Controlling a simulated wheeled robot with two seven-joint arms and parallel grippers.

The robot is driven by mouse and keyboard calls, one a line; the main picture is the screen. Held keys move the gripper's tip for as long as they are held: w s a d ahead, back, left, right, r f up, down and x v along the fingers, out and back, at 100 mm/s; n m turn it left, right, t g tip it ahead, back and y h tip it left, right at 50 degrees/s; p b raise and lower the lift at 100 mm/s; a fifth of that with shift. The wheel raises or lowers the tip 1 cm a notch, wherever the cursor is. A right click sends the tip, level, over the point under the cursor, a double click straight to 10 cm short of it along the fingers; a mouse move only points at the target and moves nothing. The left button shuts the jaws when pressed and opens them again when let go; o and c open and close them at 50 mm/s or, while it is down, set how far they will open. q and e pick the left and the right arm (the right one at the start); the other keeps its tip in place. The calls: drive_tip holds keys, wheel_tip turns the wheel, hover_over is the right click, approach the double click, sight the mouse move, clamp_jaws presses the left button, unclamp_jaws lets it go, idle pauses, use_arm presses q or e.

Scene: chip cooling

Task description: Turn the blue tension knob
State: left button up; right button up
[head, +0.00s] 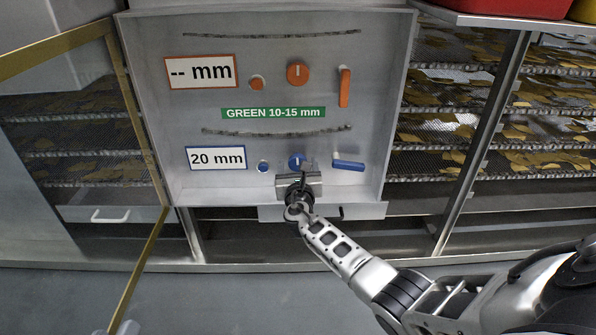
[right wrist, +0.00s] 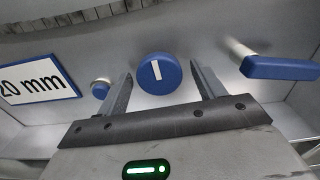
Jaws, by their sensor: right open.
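The blue tension knob (head: 296,160) is round with a white mark, on the lower row of the grey panel. In the right wrist view the knob (right wrist: 159,73) sits between and beyond the two fingertips, its white mark close to upright. My right gripper (head: 299,180) is just below the knob in the head view; in the right wrist view it (right wrist: 162,80) is open, with one finger on each side of the knob and no visible contact. A "20 mm" display (head: 216,158) is left of the knob. My left gripper does not show.
A small blue button (head: 263,166) is left of the knob and a blue lever (head: 348,165) is right of it. An orange button (head: 256,83), knob (head: 297,72) and lever (head: 345,88) sit above, with a green "GREEN 10-15 mm" label (head: 273,113). An open framed door (head: 148,232) stands left.

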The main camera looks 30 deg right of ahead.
drive_tip(key=shift+c, duration=0.3)
drive_tip(key=c, duration=0.9)
drive_tip(key=shift+m, duration=0.4)
